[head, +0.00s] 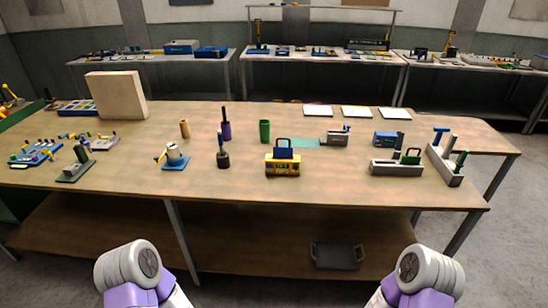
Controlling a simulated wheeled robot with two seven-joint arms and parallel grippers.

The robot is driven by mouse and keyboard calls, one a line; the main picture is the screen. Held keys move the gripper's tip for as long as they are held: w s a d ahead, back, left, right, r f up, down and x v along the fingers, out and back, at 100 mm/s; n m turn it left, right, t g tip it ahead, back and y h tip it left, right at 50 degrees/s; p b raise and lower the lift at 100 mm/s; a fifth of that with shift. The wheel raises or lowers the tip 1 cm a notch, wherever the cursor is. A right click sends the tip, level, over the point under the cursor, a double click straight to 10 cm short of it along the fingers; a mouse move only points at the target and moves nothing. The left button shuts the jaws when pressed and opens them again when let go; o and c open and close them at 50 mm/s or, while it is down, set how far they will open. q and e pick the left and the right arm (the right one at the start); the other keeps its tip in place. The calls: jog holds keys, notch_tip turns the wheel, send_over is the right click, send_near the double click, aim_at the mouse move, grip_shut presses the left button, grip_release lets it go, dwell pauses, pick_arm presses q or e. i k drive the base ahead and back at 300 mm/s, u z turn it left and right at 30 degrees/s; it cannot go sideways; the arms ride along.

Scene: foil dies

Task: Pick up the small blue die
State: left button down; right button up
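Several blue items stand on the long wooden table (240,185) in the head view, and I cannot tell for sure which is the small blue die. A small blue block (385,138) sits at the right, behind a grey holder (384,168). A dark blue piece (284,153) stands upright on a yellow block (274,169) near the table's front middle. A blue-topped T-shaped piece (441,130) stands at the far right. Only rounded links of my two arms show at the bottom edge; both grippers are out of view.
A beige board (117,96) stands upright at the back left. Green (264,131) and purple (226,130) upright pieces stand near the middle. White sheets (357,112) lie at the back right. A dark tray (337,255) sits on the lower shelf. The front left-centre tabletop is clear.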

aim_at(280, 152)
jog(key=u, duration=0.7)
jog(key=i, duration=1.45)
jog(key=z, duration=0.35)
